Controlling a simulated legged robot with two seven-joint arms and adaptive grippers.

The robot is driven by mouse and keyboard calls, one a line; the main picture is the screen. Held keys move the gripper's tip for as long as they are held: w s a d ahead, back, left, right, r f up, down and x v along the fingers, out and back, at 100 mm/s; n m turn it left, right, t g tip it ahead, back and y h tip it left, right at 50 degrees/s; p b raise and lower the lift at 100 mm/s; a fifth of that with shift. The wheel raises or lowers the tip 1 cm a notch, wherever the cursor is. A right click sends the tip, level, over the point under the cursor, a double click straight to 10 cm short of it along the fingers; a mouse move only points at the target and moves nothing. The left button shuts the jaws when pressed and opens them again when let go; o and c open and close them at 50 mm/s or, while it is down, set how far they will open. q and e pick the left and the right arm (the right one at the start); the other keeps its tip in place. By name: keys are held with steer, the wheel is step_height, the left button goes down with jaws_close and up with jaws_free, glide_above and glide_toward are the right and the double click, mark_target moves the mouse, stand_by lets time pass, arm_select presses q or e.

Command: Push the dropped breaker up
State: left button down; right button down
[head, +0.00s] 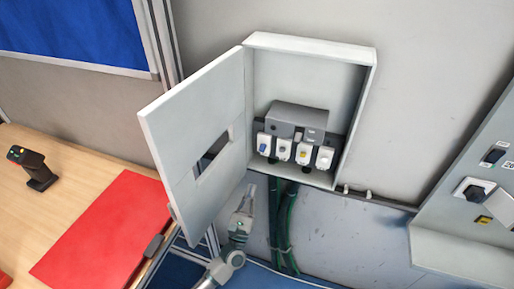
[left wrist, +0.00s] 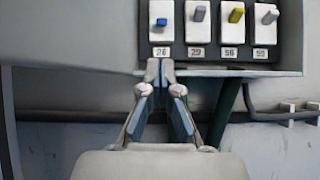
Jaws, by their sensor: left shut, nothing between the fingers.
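The breaker with the blue lever (left wrist: 161,21) is the leftmost in the row, above the label 26; its lever sits lower and looks shorter than its neighbours'. It also shows in the head view (head: 263,145). Beside it are a grey-lever breaker (left wrist: 199,14), a yellow-lever breaker (left wrist: 236,15) and another grey-lever breaker (left wrist: 269,17). My left gripper (left wrist: 160,66) is shut and empty, its tips just below the blue-lever breaker and apart from the lever. In the head view it (head: 250,190) is below the box, near the door. My right gripper is not in view.
The breaker box (head: 366,75) is on the wall with its door (head: 190,115) swung open to the left. Green cables (head: 283,225) hang below it. A wooden table (head: 90,160) with a red mat (head: 110,235) and a scanner (head: 35,168) is at left. A sloped panel (head: 465,250) stands right.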

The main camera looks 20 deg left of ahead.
mark_target(263, 148)
arm_select(q)
steer(key=shift+w+d+n, duration=0.25)
steer(key=shift+d+n, duration=0.05)
steer(key=shift+d, duration=0.15)
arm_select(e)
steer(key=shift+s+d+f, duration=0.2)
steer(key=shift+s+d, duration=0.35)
arm_select(q)
steer(key=shift+a, duration=0.1)
